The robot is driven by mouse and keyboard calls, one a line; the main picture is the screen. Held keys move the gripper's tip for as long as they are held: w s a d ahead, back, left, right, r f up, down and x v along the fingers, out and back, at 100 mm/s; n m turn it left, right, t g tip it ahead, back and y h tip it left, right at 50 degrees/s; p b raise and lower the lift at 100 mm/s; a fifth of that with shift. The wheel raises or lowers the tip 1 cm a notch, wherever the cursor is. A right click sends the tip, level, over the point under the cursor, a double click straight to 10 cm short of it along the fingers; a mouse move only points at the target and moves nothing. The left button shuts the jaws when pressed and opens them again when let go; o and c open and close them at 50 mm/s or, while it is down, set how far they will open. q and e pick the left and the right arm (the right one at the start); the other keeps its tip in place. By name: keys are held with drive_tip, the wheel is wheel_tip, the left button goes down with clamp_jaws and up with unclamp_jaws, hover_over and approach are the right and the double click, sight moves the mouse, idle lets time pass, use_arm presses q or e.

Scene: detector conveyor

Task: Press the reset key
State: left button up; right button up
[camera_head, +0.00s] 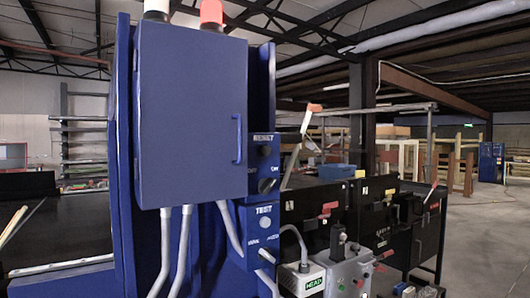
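A blue control box (263,165) is fixed on the right side of the tall blue cabinet. It has a label that seems to read RESET (264,138) along its top. A dark round knob or key switch (266,185) is on its lower part, and a smaller dark control (265,151) sits just under the label. Fine details are too small to tell. Neither of my grippers shows in the head view.
The blue cabinet (192,110) has a closed door with a handle (237,139) beside the control box. Grey conduits (184,250) run below it. A grey box with levers (345,270) and black machinery (375,210) stand at right. Open floor (480,240) lies at far right.

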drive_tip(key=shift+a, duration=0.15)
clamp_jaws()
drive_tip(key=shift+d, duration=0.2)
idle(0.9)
